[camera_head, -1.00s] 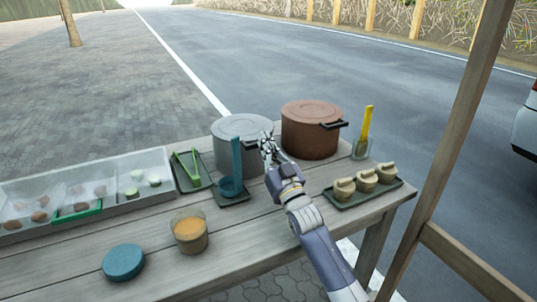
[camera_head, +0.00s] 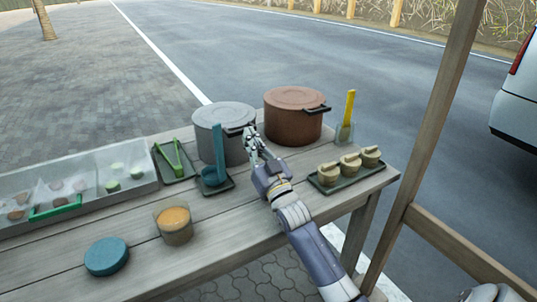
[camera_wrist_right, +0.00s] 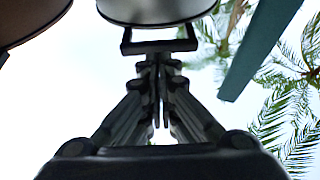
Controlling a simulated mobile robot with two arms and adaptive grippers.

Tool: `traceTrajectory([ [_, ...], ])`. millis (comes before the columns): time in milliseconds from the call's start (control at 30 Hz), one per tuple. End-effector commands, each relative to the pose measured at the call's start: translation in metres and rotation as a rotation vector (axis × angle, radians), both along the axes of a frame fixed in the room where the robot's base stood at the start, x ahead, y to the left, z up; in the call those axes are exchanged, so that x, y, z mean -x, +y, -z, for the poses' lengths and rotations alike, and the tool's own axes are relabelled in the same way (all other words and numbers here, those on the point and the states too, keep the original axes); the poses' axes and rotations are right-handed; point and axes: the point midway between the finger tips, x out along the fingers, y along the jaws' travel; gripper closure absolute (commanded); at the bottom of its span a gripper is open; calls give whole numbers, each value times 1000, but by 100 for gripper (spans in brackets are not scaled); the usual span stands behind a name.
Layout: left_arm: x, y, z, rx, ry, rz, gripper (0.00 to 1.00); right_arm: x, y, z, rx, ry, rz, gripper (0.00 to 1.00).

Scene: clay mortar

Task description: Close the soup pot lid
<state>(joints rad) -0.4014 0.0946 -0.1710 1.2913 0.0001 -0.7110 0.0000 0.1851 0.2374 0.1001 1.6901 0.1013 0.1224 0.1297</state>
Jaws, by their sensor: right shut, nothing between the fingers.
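A grey pot (camera_head: 222,142) stands at the back of the table with its flat grey lid (camera_head: 222,113) resting level on top. A brown pot (camera_head: 292,122) with its lid on stands just right of it. Which one is the soup pot I cannot tell. My right gripper (camera_head: 250,133) is shut and empty at the right side of the grey pot, close to its dark handle (camera_head: 236,129). In the right wrist view the shut fingertips (camera_wrist_right: 158,60) are just below a dark square handle (camera_wrist_right: 158,46); whether they touch is unclear.
A teal ladle (camera_head: 217,150) stands on a small tray in front of the grey pot. Green tongs (camera_head: 171,158) lie left. A yellow-handled tool (camera_head: 349,110) and a tray of small steamers (camera_head: 347,169) are right. A soup cup (camera_head: 174,225) and teal disc (camera_head: 106,256) stand in front.

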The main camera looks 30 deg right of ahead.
Motion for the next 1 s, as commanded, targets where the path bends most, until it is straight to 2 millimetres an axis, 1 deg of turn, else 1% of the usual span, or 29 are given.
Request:
traceTrajectory([
  [33, 0, 0, 0, 0, 0, 0, 69, 10, 1, 5, 0, 2, 0, 100],
  [300, 0, 0, 0, 0, 0, 0, 69, 65, 3, 1, 1, -5, 1, 100],
  [500, 0, 0, -1, 0, -1, 0, 69, 101, 5, -1, 2, -8, 1, 100],
  [700, 0, 0, -1, 0, -1, 0, 69, 122, 6, -2, 2, -11, 1, 100],
  [833, 0, 0, -1, 0, -1, 0, 69, 129, 7, -3, 2, -12, 2, 100],
  [1000, 0, 0, -1, 0, -1, 0, 69, 130, 6, -3, 2, -13, 2, 100],
])
